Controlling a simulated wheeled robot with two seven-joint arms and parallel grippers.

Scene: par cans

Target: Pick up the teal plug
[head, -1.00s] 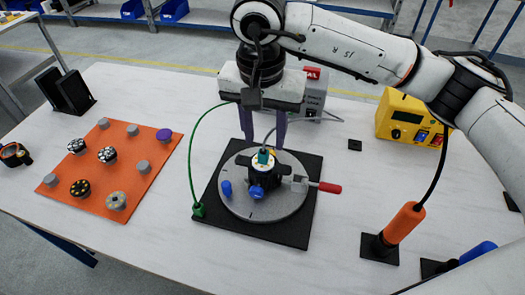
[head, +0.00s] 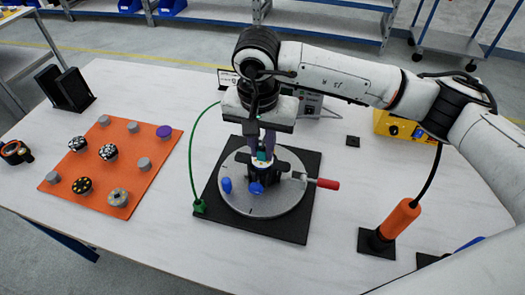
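The teal plug (head: 263,156) sits upright in the black fixture (head: 288,163) on the round grey turntable (head: 243,206). My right gripper (head: 262,152) points straight down from above, with its purple fingers close together at the plug's sides. They appear shut on the plug, and they hide part of it. The plug still appears to be down in the fixture. My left gripper is not in view.
Blue knobs (head: 226,185) and a red-handled clamp (head: 327,184) stand out around the fixture. A green cable (head: 191,150) arcs left of it. An orange mat (head: 120,178) with several round parts lies left. An orange-handled tool (head: 400,218) stands right.

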